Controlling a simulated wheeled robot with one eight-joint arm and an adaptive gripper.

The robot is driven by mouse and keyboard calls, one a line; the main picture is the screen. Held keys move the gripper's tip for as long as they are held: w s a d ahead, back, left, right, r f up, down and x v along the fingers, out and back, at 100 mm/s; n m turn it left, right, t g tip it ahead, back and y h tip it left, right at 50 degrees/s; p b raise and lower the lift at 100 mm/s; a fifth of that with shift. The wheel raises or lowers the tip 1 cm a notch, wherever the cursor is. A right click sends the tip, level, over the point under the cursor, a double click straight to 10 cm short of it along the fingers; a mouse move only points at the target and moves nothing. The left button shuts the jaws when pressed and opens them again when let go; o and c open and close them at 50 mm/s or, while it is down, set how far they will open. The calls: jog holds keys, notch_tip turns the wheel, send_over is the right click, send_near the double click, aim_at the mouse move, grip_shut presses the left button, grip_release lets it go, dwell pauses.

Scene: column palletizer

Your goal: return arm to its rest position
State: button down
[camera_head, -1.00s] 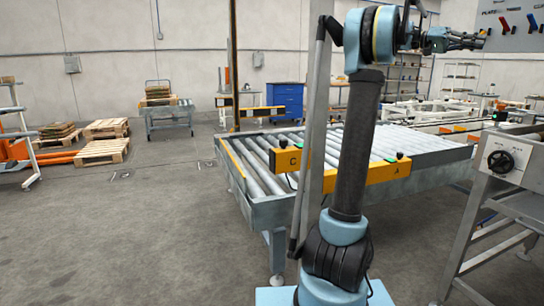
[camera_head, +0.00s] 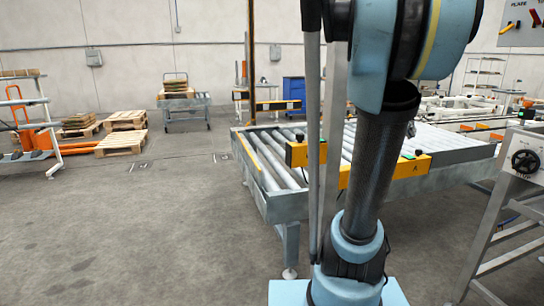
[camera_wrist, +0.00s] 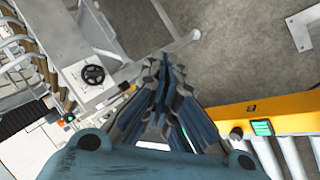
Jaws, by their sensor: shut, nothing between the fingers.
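My arm (camera_head: 370,160) stands upright in front of the roller conveyor in the head view, its large blue upper joint filling the top right of the middle.
The roller conveyor (camera_head: 265,202) with yellow panels stands close behind my arm. A grey machine frame with a black handwheel (camera_head: 525,162) is at the right. Wooden pallets (camera_head: 122,143) and an orange pallet jack (camera_head: 40,140) stand far left. The left floor is clear.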

jog(key=s+a+f+n+t+y, duration=0.2)
jog(key=s+a+f, duration=0.3)
jog(key=a+f, duration=0.7)
jog(key=s+a+f+n+t+y, duration=0.2)
jog(key=s+a+f+n+y, duration=0.3)
jog(key=a+f, duration=0.7)
notch_tip(320, 180, down, 3)
jog(key=shift+s+a+f+n+y, duration=0.15)
jog(key=shift+s+a+n+y, duration=0.15)
jog(key=shift+s, duration=0.45)
jog(key=shift+d, duration=0.15)
